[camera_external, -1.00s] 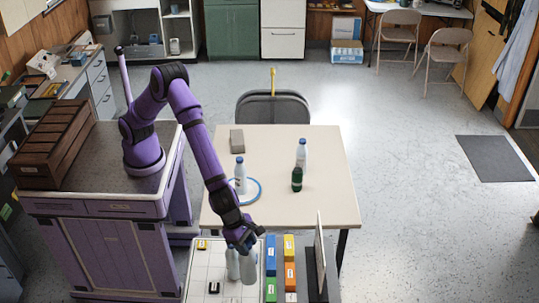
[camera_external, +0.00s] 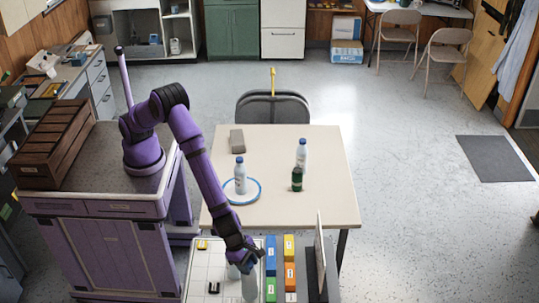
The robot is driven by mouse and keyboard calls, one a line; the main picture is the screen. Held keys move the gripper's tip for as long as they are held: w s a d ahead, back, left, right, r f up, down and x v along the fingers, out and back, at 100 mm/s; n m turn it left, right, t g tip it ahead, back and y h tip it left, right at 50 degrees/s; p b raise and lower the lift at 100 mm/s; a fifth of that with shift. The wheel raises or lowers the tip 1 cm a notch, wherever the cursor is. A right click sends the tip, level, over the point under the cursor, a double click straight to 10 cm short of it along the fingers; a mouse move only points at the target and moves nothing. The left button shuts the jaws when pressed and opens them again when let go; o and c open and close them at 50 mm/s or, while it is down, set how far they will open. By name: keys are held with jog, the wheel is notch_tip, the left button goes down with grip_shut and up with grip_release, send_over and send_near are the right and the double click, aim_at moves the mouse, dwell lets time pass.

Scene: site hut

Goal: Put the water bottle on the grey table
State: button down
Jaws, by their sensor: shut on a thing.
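My gripper (camera_external: 246,258) is at the near side of the picture, over the pale, line-marked surface (camera_external: 207,278) in front. It is shut on a pale bottle (camera_external: 249,287), whose top the fingers hide. I cannot tell whether its base touches the surface. A second pale bottle (camera_external: 233,271) stands just left of it, partly hidden by my gripper. On the cream table (camera_external: 328,205), a white bottle with a blue cap (camera_external: 240,178) stands on a blue-rimmed plate (camera_external: 254,197). Another white bottle (camera_external: 302,154) stands at right. No tabletop looks plainly grey.
A dark green bottle (camera_external: 297,180) and a grey-brown block (camera_external: 237,140) are on the cream table. Coloured boxes (camera_external: 289,248) and an upright thin panel (camera_external: 320,255) stand right of my gripper. A dark chair (camera_external: 272,107) is behind the table.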

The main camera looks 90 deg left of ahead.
aim_at(249, 280)
jog(key=shift+f, duration=1.9)
jog(key=c, duration=0.6)
grip_release()
